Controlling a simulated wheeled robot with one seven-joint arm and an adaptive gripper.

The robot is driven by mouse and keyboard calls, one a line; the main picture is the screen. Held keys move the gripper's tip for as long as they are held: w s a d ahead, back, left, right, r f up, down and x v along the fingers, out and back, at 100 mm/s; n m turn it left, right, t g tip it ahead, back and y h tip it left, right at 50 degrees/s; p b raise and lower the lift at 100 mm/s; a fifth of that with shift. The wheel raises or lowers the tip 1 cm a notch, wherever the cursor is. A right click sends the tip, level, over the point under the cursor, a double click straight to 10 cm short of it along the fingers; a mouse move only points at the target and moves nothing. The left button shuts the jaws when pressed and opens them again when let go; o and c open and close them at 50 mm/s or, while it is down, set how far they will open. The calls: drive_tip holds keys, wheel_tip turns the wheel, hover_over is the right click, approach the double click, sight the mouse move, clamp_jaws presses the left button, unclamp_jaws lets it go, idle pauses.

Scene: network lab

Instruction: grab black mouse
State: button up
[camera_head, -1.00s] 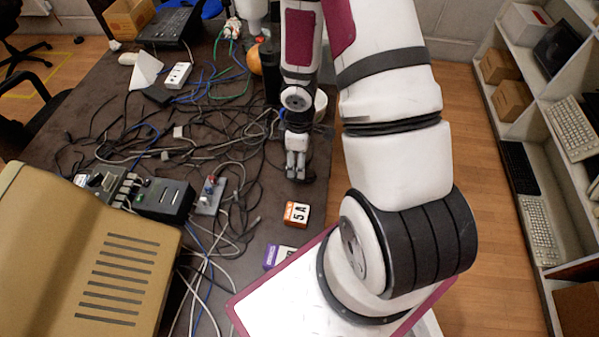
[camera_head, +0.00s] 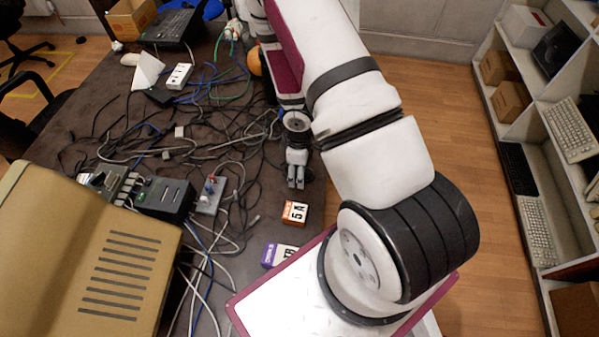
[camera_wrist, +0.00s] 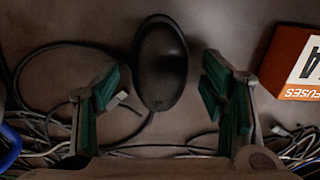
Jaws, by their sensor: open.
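The black mouse (camera_wrist: 160,65) shows in the wrist view at top centre, a dark oval lying on the table with its cable running down from its lower end. My gripper (camera_wrist: 160,88) is open, its green-padded fingers well apart, one to the left and one to the right of the mouse in the picture. Nothing is held between them. In the head view my gripper (camera_head: 295,184) points down near the table's right edge, beyond the orange fuse box. The mouse cannot be made out there; the gripper appears to hide it.
The orange fuse box (camera_wrist: 297,62) lies right of the fingers; it also shows in the head view (camera_head: 294,213). A purple box (camera_head: 277,255) is nearer. Tangled cables (camera_head: 200,150) cover the table's middle. A beige computer case (camera_head: 90,250) stands at left. Shelves (camera_head: 545,150) stand at right.

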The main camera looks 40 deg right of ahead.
drive_tip(key=c, duration=1.3)
